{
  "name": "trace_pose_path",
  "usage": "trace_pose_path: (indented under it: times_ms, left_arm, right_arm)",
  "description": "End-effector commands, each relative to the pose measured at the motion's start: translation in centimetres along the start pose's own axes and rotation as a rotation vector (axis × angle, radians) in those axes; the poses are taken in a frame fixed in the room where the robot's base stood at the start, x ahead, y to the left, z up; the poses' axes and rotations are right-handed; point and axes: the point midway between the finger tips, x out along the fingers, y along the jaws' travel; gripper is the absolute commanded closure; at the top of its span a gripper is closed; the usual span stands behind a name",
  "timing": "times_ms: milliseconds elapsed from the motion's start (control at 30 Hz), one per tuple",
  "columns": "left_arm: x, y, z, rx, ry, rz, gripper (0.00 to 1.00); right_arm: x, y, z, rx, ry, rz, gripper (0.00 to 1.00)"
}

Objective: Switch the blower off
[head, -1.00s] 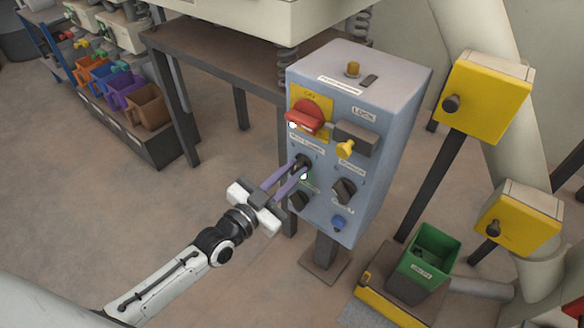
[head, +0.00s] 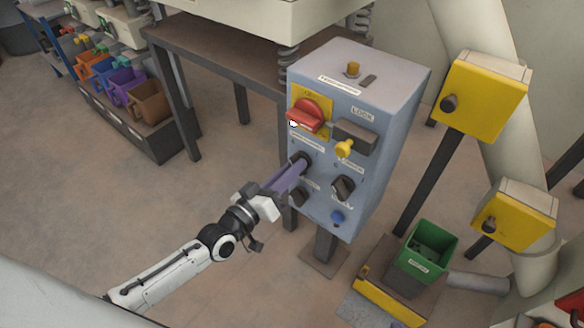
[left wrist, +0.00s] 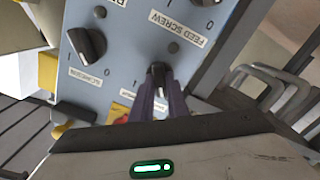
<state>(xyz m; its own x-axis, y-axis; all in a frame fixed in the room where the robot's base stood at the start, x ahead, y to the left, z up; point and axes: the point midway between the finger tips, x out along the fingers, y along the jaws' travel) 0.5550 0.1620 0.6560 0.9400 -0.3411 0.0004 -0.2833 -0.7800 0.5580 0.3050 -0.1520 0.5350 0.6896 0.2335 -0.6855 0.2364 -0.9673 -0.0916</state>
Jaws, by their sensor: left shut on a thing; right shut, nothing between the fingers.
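The grey-blue control box (head: 385,120) stands on a post at the centre of the head view. My left gripper (head: 298,168) is shut on a dark rotary knob (left wrist: 158,75) on the left of the panel, below the red main switch (head: 306,112). Its two purple fingers sit on either side of the knob. The label by this knob is partly hidden, and I cannot read it surely. A small lamp (left wrist: 173,47) close to the gripped knob looks grey and unlit. My right gripper is not in view.
Yellow boxes (head: 485,100) and a green bin (head: 427,250) stand to the right. A dark table (head: 205,50) is behind left. Floor at left is clear.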

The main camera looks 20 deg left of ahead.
Motion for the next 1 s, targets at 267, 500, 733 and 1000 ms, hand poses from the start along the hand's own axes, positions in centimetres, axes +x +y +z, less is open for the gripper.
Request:
trace_pose_path:
  times_ms: [267,500,733,1000]
  left_arm:
    - [-0.05,-0.06,0.15,-0.098,-0.003,-0.001,1.00]
    - [-0.06,-0.06,0.16,-0.123,-0.003,-0.001,1.00]
    - [-0.06,-0.05,0.17,-0.125,-0.003,-0.001,1.00]
    - [-0.04,-0.03,0.13,-0.124,-0.002,-0.001,0.67]
  right_arm:
    - [0.01,0.01,0.02,0.000,0.000,0.000,1.00]
    - [0.01,0.00,0.02,0.001,0.000,0.000,1.00]
    - [0.02,-0.05,0.00,0.003,0.000,0.000,1.00]
    - [0.03,-0.14,-0.04,0.006,0.001,-0.001,1.00]
